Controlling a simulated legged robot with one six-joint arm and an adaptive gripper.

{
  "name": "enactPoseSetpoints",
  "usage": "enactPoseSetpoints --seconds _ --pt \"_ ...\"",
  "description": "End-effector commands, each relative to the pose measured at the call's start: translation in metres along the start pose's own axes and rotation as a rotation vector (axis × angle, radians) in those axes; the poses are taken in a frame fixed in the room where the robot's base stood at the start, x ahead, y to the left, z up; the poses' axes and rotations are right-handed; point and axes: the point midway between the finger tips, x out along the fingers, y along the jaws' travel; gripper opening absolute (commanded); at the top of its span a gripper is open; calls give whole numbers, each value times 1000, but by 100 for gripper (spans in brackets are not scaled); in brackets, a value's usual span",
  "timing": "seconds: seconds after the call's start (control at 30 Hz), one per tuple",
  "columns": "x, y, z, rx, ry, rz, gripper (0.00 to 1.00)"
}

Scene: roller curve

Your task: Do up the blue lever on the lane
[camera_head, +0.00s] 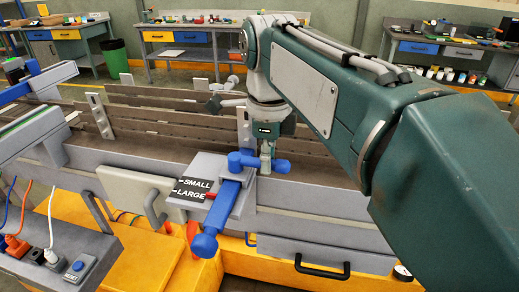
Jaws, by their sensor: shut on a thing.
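The blue lever (228,195) sits on a grey plate (208,165) on the near wall of the lane (160,120). It has a round knob at its lower left end and a blue crosspiece (243,160) at its upper right end. A black label on the plate reads SMALL above LARGE, and a small red mark shows beside the lever near LARGE. My gripper (266,162) points down onto the crosspiece and is shut on it, with blue showing on both sides of the fingers. The fingertips are partly hidden against the blue.
My arm covers the right side of the view. A socket strip with cables and a blue RESET button (77,267) lie at lower left. A black handle (322,268) sticks out below the lane. Workbenches (180,38) and a green bin (115,58) stand behind.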

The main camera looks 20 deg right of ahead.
Motion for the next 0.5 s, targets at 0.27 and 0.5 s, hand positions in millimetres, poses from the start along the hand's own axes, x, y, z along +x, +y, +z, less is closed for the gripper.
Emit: enactPoseSetpoints --seconds 0.27,0.5 --pt "0 0 0 0 -2 1 63" --pt "0 0 0 -1 -1 0 63"
